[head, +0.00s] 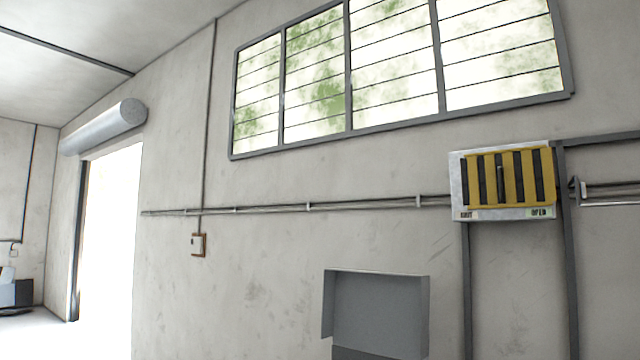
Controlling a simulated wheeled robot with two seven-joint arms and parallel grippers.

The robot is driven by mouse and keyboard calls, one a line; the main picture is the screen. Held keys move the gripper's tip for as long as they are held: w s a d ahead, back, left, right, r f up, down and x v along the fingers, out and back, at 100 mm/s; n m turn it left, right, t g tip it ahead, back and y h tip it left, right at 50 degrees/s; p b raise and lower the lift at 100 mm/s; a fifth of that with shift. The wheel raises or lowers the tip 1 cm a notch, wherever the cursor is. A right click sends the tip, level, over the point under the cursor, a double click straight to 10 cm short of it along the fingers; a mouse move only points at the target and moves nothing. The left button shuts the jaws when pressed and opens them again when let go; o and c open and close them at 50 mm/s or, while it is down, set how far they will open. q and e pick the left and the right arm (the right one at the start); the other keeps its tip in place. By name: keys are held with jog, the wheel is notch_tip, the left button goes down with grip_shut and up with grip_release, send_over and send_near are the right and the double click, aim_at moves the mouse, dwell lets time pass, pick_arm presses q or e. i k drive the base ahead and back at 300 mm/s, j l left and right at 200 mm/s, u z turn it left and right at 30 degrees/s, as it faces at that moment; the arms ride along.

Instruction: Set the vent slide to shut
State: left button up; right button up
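The vent (464,186) is a pale metal box on the wall at the right of the head view. A yellow slatted slide (511,180) covers most of its front, with dark slots between the slats. A thin dark upright piece, perhaps a handle, shows left of the middle of the slide. The label SHUT (467,215) is at the lower left of the box and the label OPEN (539,212) at the lower right. The slide sits toward the OPEN side, with bare metal at its left. Neither gripper is in view.
A grey open box or cabinet (378,308) stands below and left of the vent. Dark posts (567,270) run down below the vent, and pipes (330,206) run along the wall. A barred window (400,70) is above. A bright doorway (110,235) is at the left.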

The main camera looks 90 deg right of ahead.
aim_at(545, 153)
jog(key=z, duration=3.75)
jog(key=i, duration=0.1)
